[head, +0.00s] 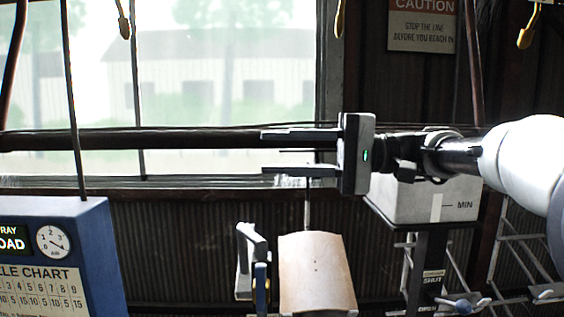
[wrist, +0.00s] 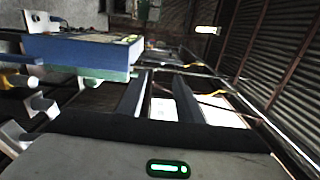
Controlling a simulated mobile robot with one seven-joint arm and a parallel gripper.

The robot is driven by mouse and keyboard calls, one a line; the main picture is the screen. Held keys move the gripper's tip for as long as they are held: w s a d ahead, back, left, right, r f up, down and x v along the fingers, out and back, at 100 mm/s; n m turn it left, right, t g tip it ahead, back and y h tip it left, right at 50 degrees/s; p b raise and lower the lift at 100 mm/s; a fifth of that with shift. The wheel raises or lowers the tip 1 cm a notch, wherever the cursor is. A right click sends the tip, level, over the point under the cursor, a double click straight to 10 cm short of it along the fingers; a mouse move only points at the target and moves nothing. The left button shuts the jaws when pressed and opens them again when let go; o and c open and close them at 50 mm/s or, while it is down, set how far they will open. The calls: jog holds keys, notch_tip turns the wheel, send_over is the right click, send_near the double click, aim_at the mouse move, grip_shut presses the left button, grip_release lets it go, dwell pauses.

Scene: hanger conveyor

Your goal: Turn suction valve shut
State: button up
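My gripper (head: 268,151) is in the middle of the head view, pointing left. Its two fingers are apart with nothing held between them; they also show as dark bars in the wrist view (wrist: 160,98). A dark plate marked SHUT and OPEN (head: 432,284) is at the lower right of the head view, below and right of my gripper. A pale lever with a blue part (head: 464,304) is beside this plate and may be the suction valve's handle. I cannot tell which mark it points to. My gripper is well apart from it.
A grey tank with a MIN mark (head: 425,203) stands behind my arm, above the plate. A tan panel (head: 316,272) and a pale bracket (head: 247,262) are below my gripper. A blue cabinet (head: 88,225) with a dial is at left. Yellow hooks (head: 124,27) hang above.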

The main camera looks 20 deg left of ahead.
jog(key=shift+r, duration=0.5)
jog(key=shift+s+f, duration=0.1)
